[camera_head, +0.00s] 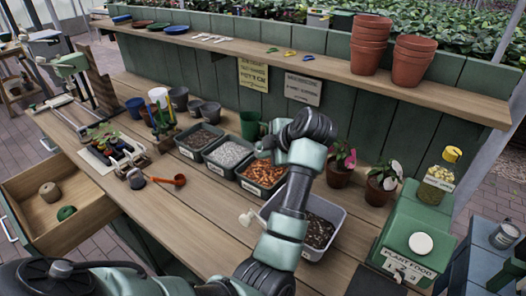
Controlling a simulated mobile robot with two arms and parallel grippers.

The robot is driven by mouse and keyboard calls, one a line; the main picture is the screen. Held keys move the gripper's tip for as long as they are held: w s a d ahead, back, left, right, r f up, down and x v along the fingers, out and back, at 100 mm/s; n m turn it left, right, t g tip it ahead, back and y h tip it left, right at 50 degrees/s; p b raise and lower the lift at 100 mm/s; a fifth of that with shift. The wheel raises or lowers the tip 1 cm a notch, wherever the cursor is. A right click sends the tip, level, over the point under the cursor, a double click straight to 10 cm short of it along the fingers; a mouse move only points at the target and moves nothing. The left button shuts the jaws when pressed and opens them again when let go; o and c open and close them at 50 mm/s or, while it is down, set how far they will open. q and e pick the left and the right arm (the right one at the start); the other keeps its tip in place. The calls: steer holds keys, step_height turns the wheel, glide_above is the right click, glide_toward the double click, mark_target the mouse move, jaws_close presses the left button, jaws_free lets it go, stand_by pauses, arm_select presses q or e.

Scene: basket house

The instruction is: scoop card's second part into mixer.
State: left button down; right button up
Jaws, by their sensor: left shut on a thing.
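Three dark tubs stand in a row: one with dark soil (200,138), one with pale grit (229,154), one with orange-brown chips (264,174). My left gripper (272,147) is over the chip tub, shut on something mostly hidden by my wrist. A grey tub (336,222) holding dark mix, likely the mixer, stands nearer me, partly behind my left arm. A yellow card (253,75) and a pale card (303,88) hang on the green wall; their lines are too small to read. An orange scoop (170,180) lies on the bench. My right gripper is not visible.
Potted flowers (341,167) and a green plant food box (415,235) stand right of the grey tub. A small white object (247,217) is by that tub's left side. A seedling tray (105,147) and an open drawer (25,185) are left. Bare bench lies in front.

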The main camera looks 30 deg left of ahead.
arm_select(q)
steer(key=shift+w+d+f, duration=0.15)
steer(key=shift+w+d, duration=0.15)
steer(key=shift+d, duration=0.05)
steer(key=shift+s+a+f+b, duration=0.15)
steer(key=shift+a+f+b, duration=0.1)
steer(key=shift+f+b, duration=0.3)
steer(key=shift+g+h, duration=0.3)
steer(key=shift+g, duration=0.1)
steer(key=shift+w+f+b, duration=0.15)
steer(key=shift+f+b, duration=0.85)
steer(key=shift+f, duration=1.35)
steer(key=shift+w+f+b, duration=0.1)
steer(key=shift+f+b, duration=0.85)
steer(key=shift+f, duration=1.4)
steer(key=shift+a+r, duration=0.1)
steer(key=shift+r+p, duration=0.5)
steer(key=shift+p, duration=0.2)
steer(key=shift+m+g+h, duration=0.3)
steer(key=shift+g+h, duration=0.3)
steer(key=r+p, duration=0.2)
steer(key=p, duration=0.1)
steer(key=r+p, duration=0.3)
steer(key=w+r+p, duration=0.1)
steer(key=r+p, duration=0.2)
steer(key=shift+a+r, duration=0.15)
steer(key=shift+a, duration=0.1)
steer(key=shift+a+r+p, duration=0.15)
steer(key=shift+r+p, duration=1.05)
steer(key=shift+p, duration=0.1)
